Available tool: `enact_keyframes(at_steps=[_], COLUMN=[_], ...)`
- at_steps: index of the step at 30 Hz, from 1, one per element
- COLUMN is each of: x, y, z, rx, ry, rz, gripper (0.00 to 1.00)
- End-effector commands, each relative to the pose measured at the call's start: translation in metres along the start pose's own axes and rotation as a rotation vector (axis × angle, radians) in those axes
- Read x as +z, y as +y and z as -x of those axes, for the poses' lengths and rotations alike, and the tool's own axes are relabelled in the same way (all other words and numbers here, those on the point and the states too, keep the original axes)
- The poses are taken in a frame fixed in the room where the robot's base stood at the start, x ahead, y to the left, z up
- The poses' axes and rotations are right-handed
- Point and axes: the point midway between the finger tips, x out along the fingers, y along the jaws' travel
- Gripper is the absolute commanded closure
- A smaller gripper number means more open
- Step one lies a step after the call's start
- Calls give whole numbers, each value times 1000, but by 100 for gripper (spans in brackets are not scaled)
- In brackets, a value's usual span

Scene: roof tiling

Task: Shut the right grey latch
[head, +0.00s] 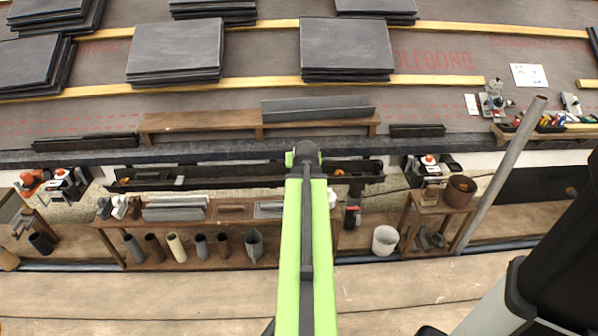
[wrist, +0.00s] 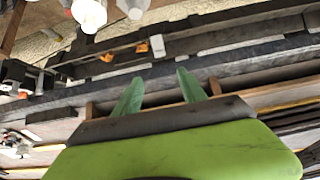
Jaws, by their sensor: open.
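My gripper (head: 305,152) is at the far end of my green arm in the head view, over the dark gutter (head: 230,175). In the wrist view my gripper (wrist: 160,75) shows two green fingers spread apart, with nothing between them. The gutter (wrist: 205,45) crosses the wrist view beyond the fingertips. A small pale grey block (wrist: 157,45) sits on it, beside small orange parts (wrist: 141,47). I cannot tell whether this block is the right grey latch. My arm hides part of the gutter in the head view.
Dark slate stacks (head: 347,48) lie on the battened roof behind. A wooden bench (head: 200,240) with pipe pieces stands below the gutter on the left. A white bucket (head: 385,240) and a leaning grey pipe (head: 500,175) are on the right. The front planks are mostly clear.

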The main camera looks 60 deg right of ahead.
Motion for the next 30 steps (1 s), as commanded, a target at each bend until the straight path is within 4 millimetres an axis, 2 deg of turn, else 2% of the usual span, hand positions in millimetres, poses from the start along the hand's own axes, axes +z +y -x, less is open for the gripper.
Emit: enact_keyframes(at_steps=[1, 3, 12, 15, 21, 30], x=[4, 5, 5, 4, 2, 1], y=[0, 0, -1, -1, -2, -2], z=[-21, -40, -115, -135, -155, -156], rx=[0, -1, -1, -1, -1, -2], ry=[0, -1, -1, -1, -1, -1], rz=[1, 1, 1, 1, 1, 2], gripper=[51, 51, 51, 51, 51, 51])
